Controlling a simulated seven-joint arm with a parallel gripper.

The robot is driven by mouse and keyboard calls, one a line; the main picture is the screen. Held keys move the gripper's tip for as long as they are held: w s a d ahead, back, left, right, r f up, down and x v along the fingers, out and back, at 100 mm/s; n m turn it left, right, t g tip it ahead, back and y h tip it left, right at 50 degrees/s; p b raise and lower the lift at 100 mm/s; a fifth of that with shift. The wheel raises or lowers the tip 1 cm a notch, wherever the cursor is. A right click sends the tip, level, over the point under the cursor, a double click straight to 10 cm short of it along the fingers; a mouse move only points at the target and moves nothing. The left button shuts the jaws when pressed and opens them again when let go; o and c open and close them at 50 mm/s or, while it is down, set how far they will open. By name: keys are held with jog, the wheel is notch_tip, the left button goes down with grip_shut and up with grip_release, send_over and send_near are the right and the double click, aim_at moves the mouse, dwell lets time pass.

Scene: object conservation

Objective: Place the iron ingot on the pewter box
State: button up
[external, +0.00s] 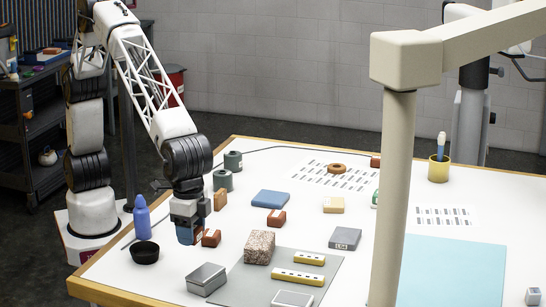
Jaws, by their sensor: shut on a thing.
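My gripper (187,222) points down over the left part of the white table. It is shut on a small blue block (185,237), mostly hidden by the fingers. I cannot tell whether this block is the iron ingot. A flat grey block (345,239) lying right of centre also looks like metal. The pewter box appears to be the shiny grey lidded box (206,279) at the table's front left. Its top is bare, and my gripper is behind it and slightly left, apart from it.
A red-brown block (211,238) sits close to the right of my gripper. A black bowl (145,252) and a blue bottle (142,218) stand to the left. A speckled stone block (259,247) stands right of the grey box. A beige post (395,190) blocks part of the view.

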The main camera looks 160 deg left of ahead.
send_over(205, 272)
jog(key=shift+s+f, duration=0.1)
jog(key=shift+f, duration=0.1)
jog(key=shift+f, duration=0.1)
dwell(0.4)
jog(key=shift+f, duration=1.7)
jog(key=shift+f, duration=0.55)
jog(key=o, duration=1.2)
jog(key=shift+r, duration=0.15)
notch_tip(205, 272, up, 13)
